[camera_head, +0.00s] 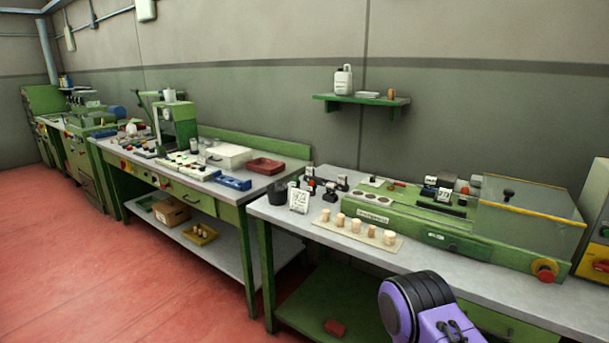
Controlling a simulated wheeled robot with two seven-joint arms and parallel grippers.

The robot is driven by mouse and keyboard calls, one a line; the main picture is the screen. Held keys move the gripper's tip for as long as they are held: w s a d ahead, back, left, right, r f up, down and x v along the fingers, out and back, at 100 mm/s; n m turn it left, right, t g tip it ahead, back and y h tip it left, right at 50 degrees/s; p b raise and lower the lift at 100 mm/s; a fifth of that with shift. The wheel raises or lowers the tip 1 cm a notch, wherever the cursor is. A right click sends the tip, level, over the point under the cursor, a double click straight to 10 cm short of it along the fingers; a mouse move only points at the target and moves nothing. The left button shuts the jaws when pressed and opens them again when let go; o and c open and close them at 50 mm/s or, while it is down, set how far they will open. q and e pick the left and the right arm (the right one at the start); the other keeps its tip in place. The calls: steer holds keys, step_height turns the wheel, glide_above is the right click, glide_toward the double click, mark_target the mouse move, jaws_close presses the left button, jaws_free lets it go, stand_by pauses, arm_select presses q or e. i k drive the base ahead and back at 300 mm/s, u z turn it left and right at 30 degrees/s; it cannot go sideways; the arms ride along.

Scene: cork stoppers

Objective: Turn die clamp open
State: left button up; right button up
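A long green machine (400,222) stands on the right-hand bench, with a clear cover (530,215) edged in yellow at its right end. A small black knob (508,194) stands up at the cover, and a red knob (545,271) sits at its lower right corner. Dark blocks with a white label (444,194) sit on the machine left of the cover. I cannot tell which part is the die clamp or whether it is open. Neither gripper is in view; only a purple and black part of my arm shows at the bottom right.
Cork stoppers (356,226) stand on a pale board at the bench's front. A black cup (277,194) and a white card (299,200) are to their left. Another bench with a red tray (265,167) stands further left. The red floor (120,265) on the left is clear.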

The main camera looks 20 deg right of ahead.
mark_target(392, 183)
steer(key=u, duration=0.95)
steer(key=i, duration=1.6)
steer(key=z, duration=1.9)
